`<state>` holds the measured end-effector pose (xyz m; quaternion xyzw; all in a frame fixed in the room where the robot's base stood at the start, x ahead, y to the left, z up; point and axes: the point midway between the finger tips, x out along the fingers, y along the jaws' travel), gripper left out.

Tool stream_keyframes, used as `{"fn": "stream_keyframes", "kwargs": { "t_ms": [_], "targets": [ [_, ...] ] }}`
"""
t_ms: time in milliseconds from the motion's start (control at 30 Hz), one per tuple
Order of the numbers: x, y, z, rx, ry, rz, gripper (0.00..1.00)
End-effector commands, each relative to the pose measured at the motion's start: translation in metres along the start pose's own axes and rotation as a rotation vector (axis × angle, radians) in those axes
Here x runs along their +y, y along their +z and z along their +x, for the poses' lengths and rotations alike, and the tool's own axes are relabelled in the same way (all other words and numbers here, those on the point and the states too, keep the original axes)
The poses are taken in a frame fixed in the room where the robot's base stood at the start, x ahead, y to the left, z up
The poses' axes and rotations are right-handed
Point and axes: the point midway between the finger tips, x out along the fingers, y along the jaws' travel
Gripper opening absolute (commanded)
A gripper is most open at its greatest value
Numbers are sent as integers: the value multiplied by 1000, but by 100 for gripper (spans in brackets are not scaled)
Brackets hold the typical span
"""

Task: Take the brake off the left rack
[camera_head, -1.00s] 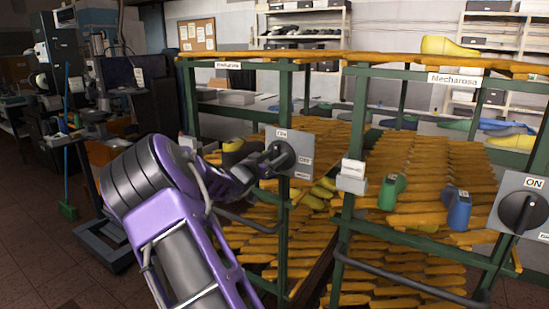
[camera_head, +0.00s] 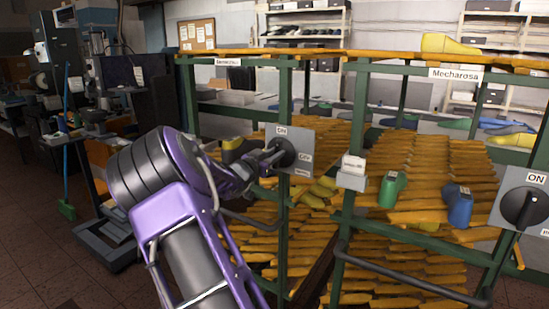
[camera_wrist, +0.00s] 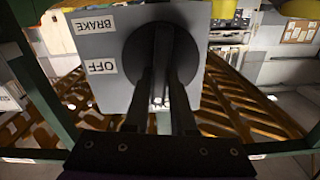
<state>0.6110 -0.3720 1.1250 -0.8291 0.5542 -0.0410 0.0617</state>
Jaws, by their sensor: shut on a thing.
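The left rack (camera_head: 283,221) is a green metal frame with wooden pieces on its shelves. Its grey brake panel (camera_head: 304,136) carries ON, OFF and BRAKE labels. The round black knob (camera_head: 286,153) is on the panel. My gripper (camera_head: 270,158) reaches it from the left and is shut on its raised grip. In the wrist view, both fingers of my gripper (camera_wrist: 162,98) lie along the sides of the knob (camera_wrist: 190,55). The panel (camera_wrist: 103,45) there shows OFF and BRAKE upside down; ON is not visible. The knob's exact setting is hard to tell behind the fingers.
The right rack, with a Mecharosa sign (camera_head: 455,75), stands close by with its own brake knob (camera_head: 523,209). A green last (camera_head: 392,188) and a blue last (camera_head: 458,207) sit on it. Dark machines (camera_head: 95,75) stand at the left. Floor is clear at lower left.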

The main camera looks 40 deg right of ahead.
Motion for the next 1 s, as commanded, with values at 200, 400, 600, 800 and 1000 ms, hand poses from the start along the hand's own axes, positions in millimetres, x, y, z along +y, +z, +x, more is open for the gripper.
{"fn": "stream_keyframes", "kwargs": {
  "t_ms": [200,400,600,800,1000],
  "targets": [
    [3,4,0,0,0,193,0],
    [5,5,0,1,0,383,0],
    [6,5,0,1,0,572,0],
    [8,5,0,1,1,761,0],
    [9,5,0,0,1,949,0]
  ]
}}
